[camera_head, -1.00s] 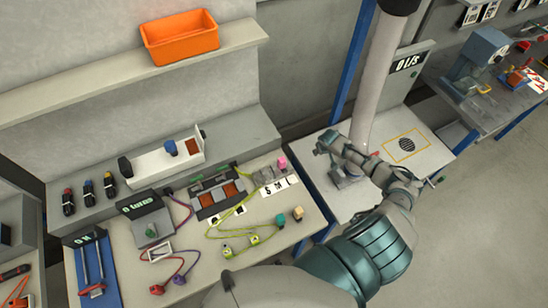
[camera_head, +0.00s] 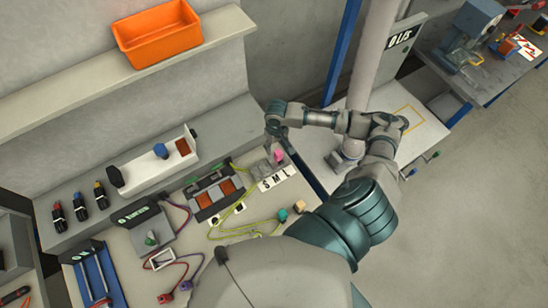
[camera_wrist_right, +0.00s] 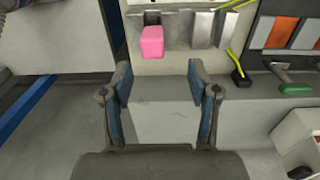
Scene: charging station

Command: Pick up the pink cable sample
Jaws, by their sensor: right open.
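The pink cable sample (camera_head: 279,156) sits on a small grey slotted holder (camera_head: 262,170) at the right end of the workbench. In the right wrist view the sample (camera_wrist_right: 152,42) is a pink block at the left end of the holder (camera_wrist_right: 200,28). My right gripper (camera_head: 275,122) is just behind the sample in the head view. In the right wrist view the gripper (camera_wrist_right: 158,75) has its fingers apart with nothing between them, and the sample shows beyond the fingertips. My left gripper is not in view.
A white S M L label (camera_head: 276,179) lies in front of the holder. Yellow-green cables (camera_head: 232,228) run over the bench beside it. A grey ledge (camera_head: 215,140) rises behind. An orange bin (camera_head: 167,38) stands on the shelf above.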

